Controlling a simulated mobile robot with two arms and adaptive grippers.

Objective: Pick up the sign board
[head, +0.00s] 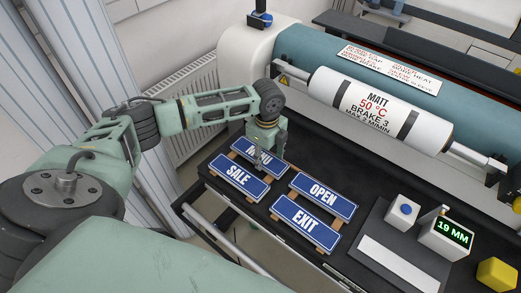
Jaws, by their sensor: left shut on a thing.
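Several blue sign boards with white letters lie on wooden strips on the black table of the machine. The board that appears to read MENU (274,162) is at the back left, partly covered by my left gripper (258,160). The left gripper points down and is shut on this board; the fingertips are small in the picture. The SALE board (239,180) is in front of it to the left, the OPEN board (323,196) to the right, and the EXIT board (305,223) in front of OPEN. My right gripper is out of view.
A large roller machine (320,60) with a white MATT roll (375,105) stands behind the boards. To the right are a small box with a blue button (404,209), a 19 MM display (449,235) and a yellow block (497,274). A radiator (185,100) is behind my arm.

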